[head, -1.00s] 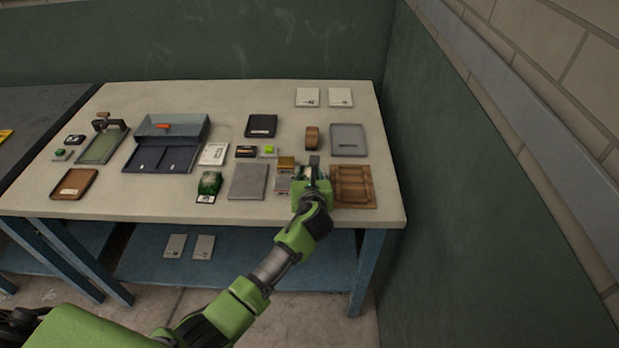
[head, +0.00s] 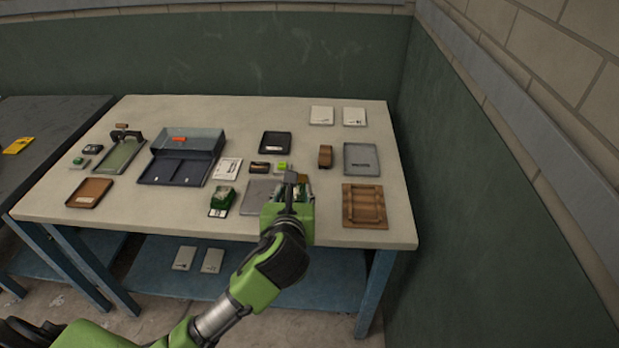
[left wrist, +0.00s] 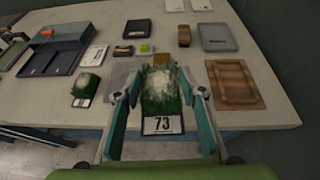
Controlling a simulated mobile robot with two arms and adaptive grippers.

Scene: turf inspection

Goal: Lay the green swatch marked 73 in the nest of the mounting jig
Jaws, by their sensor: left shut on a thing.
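The green swatch marked 73 (left wrist: 160,88) is a grass-like tile with a pale, whitish patch and a white label at its near end. My left gripper (head: 290,188) is shut on it, and the fingers show on both sides of it in the left wrist view (left wrist: 160,100). The swatch appears held above the table's front part; the exact height is unclear. A brown wooden frame with raised rails, apparently the mounting jig (head: 363,205), lies to the right, apart from the gripper. It also shows in the left wrist view (left wrist: 236,84), with nothing in it. My right gripper is not in view.
Another green swatch (head: 224,197) lies left of the gripper, near a grey plate (head: 257,194). A grey tray (head: 361,159) and a brown block (head: 325,156) stand behind the wooden frame. A dark two-bay box (head: 178,168) is farther left. A green wall borders the right side.

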